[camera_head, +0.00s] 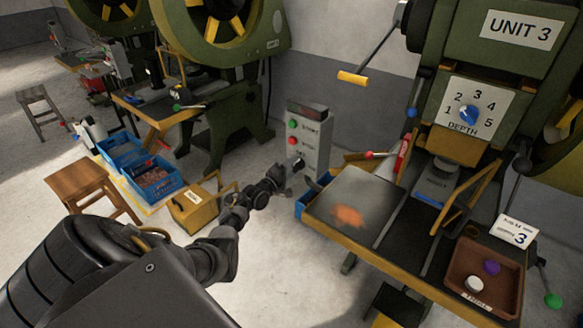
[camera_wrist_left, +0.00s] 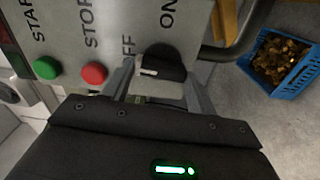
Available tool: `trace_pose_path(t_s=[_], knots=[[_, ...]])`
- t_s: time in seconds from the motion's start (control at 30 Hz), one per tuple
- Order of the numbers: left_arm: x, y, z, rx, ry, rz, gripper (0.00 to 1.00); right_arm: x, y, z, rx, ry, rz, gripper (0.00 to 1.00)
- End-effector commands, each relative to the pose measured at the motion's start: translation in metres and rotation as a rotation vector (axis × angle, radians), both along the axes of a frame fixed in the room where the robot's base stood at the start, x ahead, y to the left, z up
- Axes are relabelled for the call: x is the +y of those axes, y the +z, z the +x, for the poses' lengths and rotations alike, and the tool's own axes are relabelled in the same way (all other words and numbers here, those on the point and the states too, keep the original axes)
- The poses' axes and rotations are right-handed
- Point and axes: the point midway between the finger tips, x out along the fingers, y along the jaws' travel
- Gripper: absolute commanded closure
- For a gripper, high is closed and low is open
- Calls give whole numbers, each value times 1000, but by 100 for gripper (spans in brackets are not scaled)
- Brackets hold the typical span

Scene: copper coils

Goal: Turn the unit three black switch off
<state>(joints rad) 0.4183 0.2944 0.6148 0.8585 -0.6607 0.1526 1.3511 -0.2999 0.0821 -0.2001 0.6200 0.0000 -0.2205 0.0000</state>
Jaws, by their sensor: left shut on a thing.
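The grey control box (camera_head: 317,143) stands on the floor left of the Unit 3 press, with a green and a red button on its face. In the left wrist view its panel (camera_wrist_left: 115,20) shows START, STOP, OFF and ON lettering, part of OFF being covered. The black switch (camera_wrist_left: 165,62) sits below the OFF and ON words, its white mark toward the OFF side. My left gripper (camera_wrist_left: 160,72) is shut on the switch, one finger on each side. In the head view the left gripper (camera_head: 288,170) is at the box's lower front. My right gripper is out of view.
The green button (camera_wrist_left: 46,68) and red button (camera_wrist_left: 94,73) are beside my left finger. The press table (camera_head: 335,215) is close on the right. A yellow box (camera_head: 200,208), blue crates (camera_head: 150,187) and a wooden stool (camera_head: 85,185) stand to the left.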

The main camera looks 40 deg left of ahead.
Motion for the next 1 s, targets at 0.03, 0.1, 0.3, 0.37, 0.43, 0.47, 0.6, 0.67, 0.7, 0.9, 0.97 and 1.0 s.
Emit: trace_pose_path(t_s=[0.03, 0.1, 0.3, 0.37, 0.43, 0.47, 0.6, 0.67, 0.7, 0.9, 0.97, 1.0], knots=[[1, 2, 0, -2, 2, -21, 66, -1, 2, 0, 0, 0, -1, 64], [1, 2, 0, -2, 3, -44, 66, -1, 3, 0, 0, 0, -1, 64], [1, 0, 0, -3, 2, -85, 66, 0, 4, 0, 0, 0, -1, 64], [1, 0, 0, -3, 2, -91, 66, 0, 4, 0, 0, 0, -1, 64], [1, 0, 0, -3, 2, -95, 66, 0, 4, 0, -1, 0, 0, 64], [1, 0, 0, -3, 2, -96, 66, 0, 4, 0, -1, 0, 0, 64], [1, 0, 0, -3, 2, -97, 66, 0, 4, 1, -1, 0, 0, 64], [1, 0, 0, -3, 2, -96, 66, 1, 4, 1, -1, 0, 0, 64], [1, 0, 0, -3, 2, -96, 66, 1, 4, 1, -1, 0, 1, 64], [1, 0, 0, -3, 2, -96, 26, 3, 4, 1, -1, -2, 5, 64], [1, 0, 0, -3, 2, -96, 21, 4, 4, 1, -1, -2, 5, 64], [1, 0, 0, -3, 1, -95, 21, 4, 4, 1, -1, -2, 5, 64]])
